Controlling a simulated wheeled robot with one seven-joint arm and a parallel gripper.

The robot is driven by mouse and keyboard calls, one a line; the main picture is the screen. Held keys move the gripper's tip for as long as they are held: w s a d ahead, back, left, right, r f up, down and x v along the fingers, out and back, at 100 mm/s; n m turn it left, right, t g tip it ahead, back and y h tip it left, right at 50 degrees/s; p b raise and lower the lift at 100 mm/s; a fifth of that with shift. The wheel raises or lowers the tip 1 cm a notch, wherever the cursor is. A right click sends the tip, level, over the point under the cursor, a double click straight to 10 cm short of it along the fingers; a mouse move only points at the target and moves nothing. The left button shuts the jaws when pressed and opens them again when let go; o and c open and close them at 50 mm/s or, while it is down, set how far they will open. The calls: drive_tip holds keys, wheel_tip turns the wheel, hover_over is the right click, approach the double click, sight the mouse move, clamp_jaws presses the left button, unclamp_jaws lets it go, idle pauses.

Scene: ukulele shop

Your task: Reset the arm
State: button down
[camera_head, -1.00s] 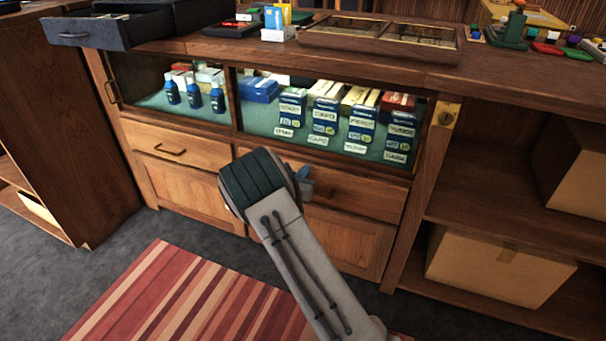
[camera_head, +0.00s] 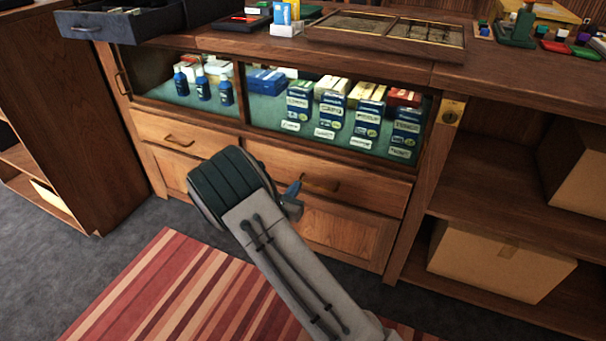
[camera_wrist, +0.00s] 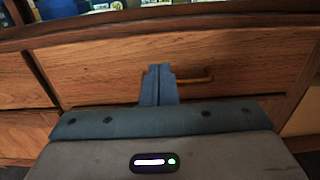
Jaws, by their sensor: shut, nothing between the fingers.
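My gripper (camera_wrist: 159,70) is shut and empty in the wrist view, its two blue-grey fingers pressed together. It points at a wooden drawer front (camera_wrist: 115,62) with a brass handle (camera_wrist: 194,80) just right of the fingers. I cannot tell how far apart they are. In the head view my arm reaches up from the bottom right, and a blue-grey fingertip of my gripper (camera_head: 293,189) shows beside my dark wrist. My wrist and arm hide part of the drawer and the door below.
The wooden counter (camera_head: 350,60) has a glass display with boxes and blue bottles (camera_head: 203,89). A dark till drawer (camera_head: 118,27) stands out at the upper left. Open shelves with a cardboard box (camera_head: 500,265) are at right. A striped rug (camera_head: 150,290) covers the floor in front.

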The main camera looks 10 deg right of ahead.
drive_tip(key=s+d+r+m+g+h+p, duration=0.1)
drive_tip(key=s+d+r+m+g+p, duration=0.65)
drive_tip(key=r, duration=0.45)
drive_tip(key=s+d+r+m+g+h+p, duration=0.1)
drive_tip(key=s+d+r+m+g+p, duration=0.45)
drive_tip(key=s+d+r+m, duration=0.45)
drive_tip(key=s+a+r+m+y+p, duration=0.3)
drive_tip(key=s+r+m+y+p, duration=0.2)
drive_tip(key=s+r, duration=0.3)
drive_tip(key=s+a+r+m+y+p, duration=0.4)
drive_tip(key=s+r+m+y+p, duration=0.2)
drive_tip(key=s+r, duration=0.3)
wheel_tip(320, 180, up, 4)
drive_tip(key=shift+a+f+m+p, duration=0.15)
drive_tip(key=shift+a+m+p, duration=0.15)
drive_tip(key=shift+m, duration=0.55)
drive_tip(key=shift+s, duration=0.15)
